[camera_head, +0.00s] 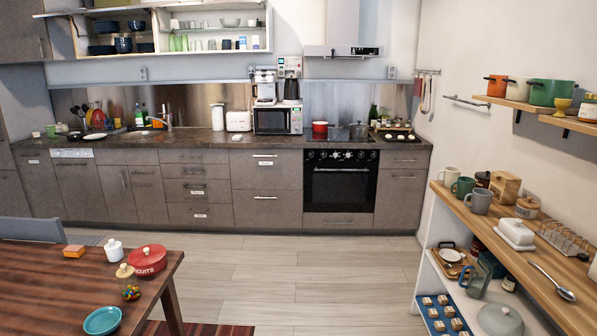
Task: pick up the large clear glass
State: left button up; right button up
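Several small glasses stand in the open wall cabinet at the back of the kitchen. Pale clear-looking glasses (198,44) are on its lower shelf, beside taller green-tinted glasses (178,43). They are far away and small, so I cannot tell which one is the large clear glass. Neither of my grippers is in view.
The open cabinet (268,30) hangs above the long counter (215,139). Wooden-topped shelving (470,215) with mugs lines the right. The floor (290,270) between is clear.

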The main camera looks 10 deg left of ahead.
aim_at(198, 44)
jog(key=i+u, duration=0.2)
jog(key=i, duration=0.85)
jog(key=i+u, duration=0.2)
jog(key=i, duration=0.9)
jog(key=i+u, duration=0.1)
jog(key=i, duration=0.45)
jog(key=i+u, duration=0.15)
jog(key=i, duration=0.4)
jog(key=i+l+u, duration=0.1)
jog(key=i, duration=0.45)
jog(key=i+l+u, duration=0.1)
jog(key=i, duration=0.4)
jog(key=i+l+u, duration=0.1)
jog(key=i+u, duration=0.35)
jog(key=i, duration=0.6)
